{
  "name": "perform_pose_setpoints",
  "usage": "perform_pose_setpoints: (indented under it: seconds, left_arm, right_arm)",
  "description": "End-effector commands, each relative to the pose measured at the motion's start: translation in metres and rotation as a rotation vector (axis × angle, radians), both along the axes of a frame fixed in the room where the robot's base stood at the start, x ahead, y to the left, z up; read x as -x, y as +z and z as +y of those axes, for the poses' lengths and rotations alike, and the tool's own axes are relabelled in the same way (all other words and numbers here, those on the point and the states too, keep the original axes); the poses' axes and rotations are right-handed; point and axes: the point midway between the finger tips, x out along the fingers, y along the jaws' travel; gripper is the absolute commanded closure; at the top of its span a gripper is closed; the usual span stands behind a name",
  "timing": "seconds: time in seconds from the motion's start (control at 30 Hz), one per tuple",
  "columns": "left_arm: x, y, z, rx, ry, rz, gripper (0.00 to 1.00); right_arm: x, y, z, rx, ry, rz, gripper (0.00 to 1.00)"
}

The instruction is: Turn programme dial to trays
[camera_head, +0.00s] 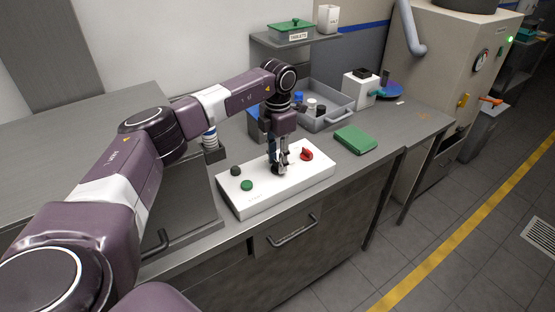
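A white control panel (260,199) lies on the steel worktop. It carries a black knob (235,171) and a green button (246,185) at its left, and a red knob (306,155) at its right. The labels are too small to read, so I cannot tell which one is the programme dial. My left gripper (280,172) points down over the panel, just left of the red knob. Its fingers reach close to the panel top and hide what lies beneath them. I cannot tell whether they are open or shut. My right gripper is not in view.
A grey tray (337,118) with small bottles (311,106) stands behind the panel. A green block (356,140) lies to its right. A shelf (270,41) holds a green-lidded box (291,31) above. A beige machine (440,60) stands at the right.

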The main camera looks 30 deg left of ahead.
Motion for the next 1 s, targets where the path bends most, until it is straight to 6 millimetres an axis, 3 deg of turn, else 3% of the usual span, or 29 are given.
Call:
perform_pose_setpoints:
  seconds: [0.17, 0.53, 1.0]
  left_arm:
    - [-0.002, 0.002, 0.001, 0.0, 0.003, -0.006, 0.52]
    - [-0.001, 0.008, 0.0, 0.001, 0.001, -0.004, 0.52]
    - [-0.002, 0.099, 0.0, 0.001, 0.001, -0.007, 0.52]
  right_arm:
    - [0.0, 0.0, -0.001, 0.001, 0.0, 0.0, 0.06]
    - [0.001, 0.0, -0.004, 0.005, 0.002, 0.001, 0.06]
    - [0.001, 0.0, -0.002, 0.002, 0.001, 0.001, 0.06]
